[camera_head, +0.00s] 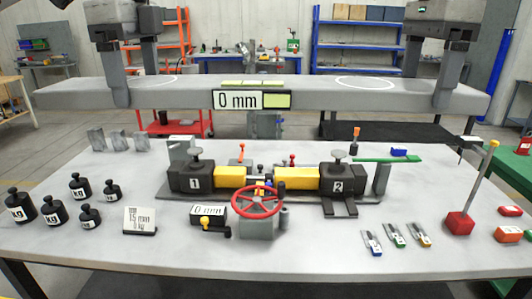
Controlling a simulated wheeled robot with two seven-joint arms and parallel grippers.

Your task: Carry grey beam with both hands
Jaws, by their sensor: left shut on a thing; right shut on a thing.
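The long grey beam (310,92) spans almost the whole width of the head view, roughly level, in front of and above the table. It carries a "0 mm" sign at its middle and a white ring mark near each end. My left gripper (133,88) is shut on the beam near its left end. My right gripper (440,90) is shut on it near its right end. Below it stand screw jack 1 (196,182) and screw jack 2 (345,182), joined by yellow parts, with a red handwheel (258,200) between them.
The white table (330,255) bears several black weights (55,210) at left, a small sign card (140,220), a red block with an upright rod (460,222), and several small coloured tools (395,235) at right. Shelves and benches stand far behind.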

